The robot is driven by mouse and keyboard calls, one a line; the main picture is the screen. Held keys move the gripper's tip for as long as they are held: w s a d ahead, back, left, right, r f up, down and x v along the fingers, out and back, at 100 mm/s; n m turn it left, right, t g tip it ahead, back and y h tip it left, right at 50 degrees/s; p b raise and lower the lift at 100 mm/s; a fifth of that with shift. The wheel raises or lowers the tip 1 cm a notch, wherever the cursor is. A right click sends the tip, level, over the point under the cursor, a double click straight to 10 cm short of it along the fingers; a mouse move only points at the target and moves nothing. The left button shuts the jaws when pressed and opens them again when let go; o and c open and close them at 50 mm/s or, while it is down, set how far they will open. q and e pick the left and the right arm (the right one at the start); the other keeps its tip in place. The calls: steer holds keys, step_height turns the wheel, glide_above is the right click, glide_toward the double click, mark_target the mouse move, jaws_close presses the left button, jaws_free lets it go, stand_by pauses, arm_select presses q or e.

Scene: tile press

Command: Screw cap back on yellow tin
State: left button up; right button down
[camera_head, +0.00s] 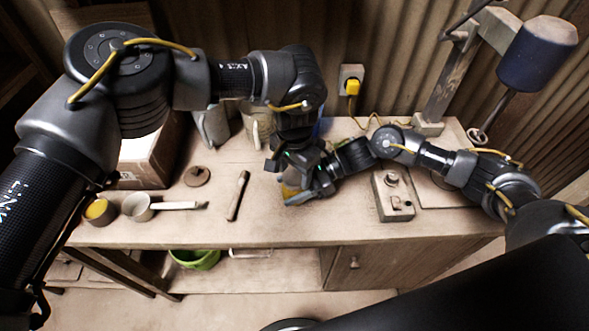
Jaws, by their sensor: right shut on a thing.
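A yellowish tin (291,189) stands on the workbench near its middle, mostly hidden by both grippers. My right gripper (303,193) reaches in from the right and is shut on the tin, low on its side. My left gripper (287,166) points down directly over the top of the tin, close to it. Its fingertips overlap the tin and the other gripper, so I cannot tell whether they are open or shut. I cannot make out the cap; the top of the tin is hidden.
On the bench (270,225) are a wooden-handled tool (238,195), a small round brown piece (197,176), a pale pan (138,207), a cup with yellow contents (98,211) and a metal block with a knob (392,196). A cardboard box (146,160) stands left. A lamp (537,53) overhangs the right.

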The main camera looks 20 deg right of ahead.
arm_select(q)
steer(key=c, duration=0.6)
steer(key=shift+o, duration=0.2)
steer(key=m, duration=1.3)
steer(key=shift+w, duration=0.1)
steer(key=o, duration=1.1)
